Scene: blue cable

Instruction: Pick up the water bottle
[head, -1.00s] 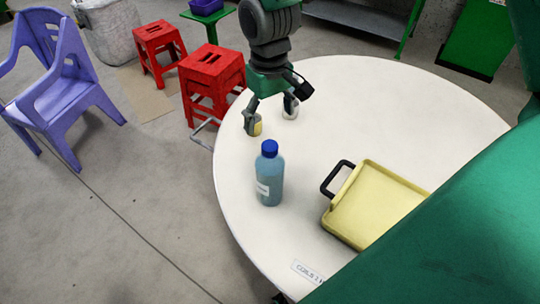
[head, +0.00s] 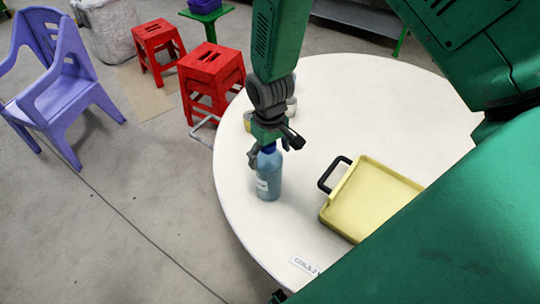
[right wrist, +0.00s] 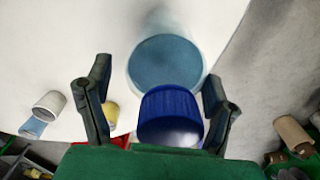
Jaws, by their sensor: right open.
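The water bottle (head: 268,184), blue and translucent with a white label, stands upright near the left edge of the round white table. My right gripper (head: 268,150) is above it, at its neck and cap. In the right wrist view, the dark blue cap (right wrist: 169,112) and round shoulder of the bottle (right wrist: 165,62) lie between the two spread fingers of my right gripper (right wrist: 157,75). The fingers are open, with a visible gap at the left finger; contact on the right cannot be told. My left gripper is not in view.
A yellow tray (head: 372,200) with a black handle lies right of the bottle on the white table (head: 400,110). Small yellow and white cylinders stand just behind the gripper. Red stools (head: 212,75) and a purple chair (head: 60,80) stand on the floor at left.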

